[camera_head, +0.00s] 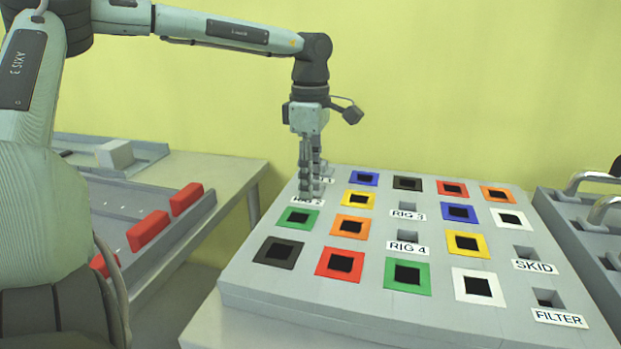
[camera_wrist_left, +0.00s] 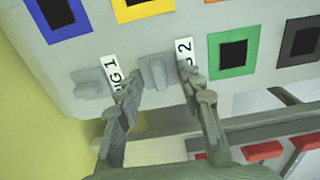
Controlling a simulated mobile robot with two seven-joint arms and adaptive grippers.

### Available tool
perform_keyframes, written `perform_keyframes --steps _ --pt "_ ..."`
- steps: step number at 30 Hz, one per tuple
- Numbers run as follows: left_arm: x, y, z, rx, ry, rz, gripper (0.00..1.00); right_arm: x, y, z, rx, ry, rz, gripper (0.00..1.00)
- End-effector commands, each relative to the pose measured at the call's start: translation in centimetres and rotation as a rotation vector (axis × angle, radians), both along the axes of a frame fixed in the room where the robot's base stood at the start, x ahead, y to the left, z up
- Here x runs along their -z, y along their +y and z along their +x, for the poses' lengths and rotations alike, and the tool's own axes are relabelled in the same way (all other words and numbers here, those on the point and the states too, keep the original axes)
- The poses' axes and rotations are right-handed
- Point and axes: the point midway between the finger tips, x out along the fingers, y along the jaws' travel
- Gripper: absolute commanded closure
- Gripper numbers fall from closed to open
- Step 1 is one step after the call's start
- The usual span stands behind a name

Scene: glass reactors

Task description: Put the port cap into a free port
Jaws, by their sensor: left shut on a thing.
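My left gripper (camera_head: 311,192) is over the RIG 2 spot on the grey port panel (camera_head: 280,296), pointing down. Another grey cap (camera_wrist_left: 91,83) sits by the RIG 1 label. My right gripper is out of view.
Several coloured square frames with dark centres, such as the green one (camera_head: 408,276), surround the ports. At left, a side table holds a tray with red blocks (camera_head: 148,231) and a pale block (camera_head: 115,154). At right stands a grey unit with metal handles (camera_head: 598,180).

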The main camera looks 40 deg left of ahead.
Motion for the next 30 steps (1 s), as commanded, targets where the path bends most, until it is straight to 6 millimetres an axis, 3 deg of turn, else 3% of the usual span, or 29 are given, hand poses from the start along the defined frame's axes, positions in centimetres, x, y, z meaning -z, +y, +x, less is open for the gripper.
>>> perform_keyframes --steps 12,13,18,30 --pt "0.21 -0.01 0.00 0.000 0.000 0.000 0.92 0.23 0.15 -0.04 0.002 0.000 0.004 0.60" --pt "0.21 -0.01 0.00 0.000 0.000 0.000 0.61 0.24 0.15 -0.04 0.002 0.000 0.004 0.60" --pt "0.20 -0.01 0.00 0.000 0.000 0.000 0.39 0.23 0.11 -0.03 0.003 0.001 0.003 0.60" --pt "-0.56 -0.01 0.08 0.000 -0.002 0.000 0.39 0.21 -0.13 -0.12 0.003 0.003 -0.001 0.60"
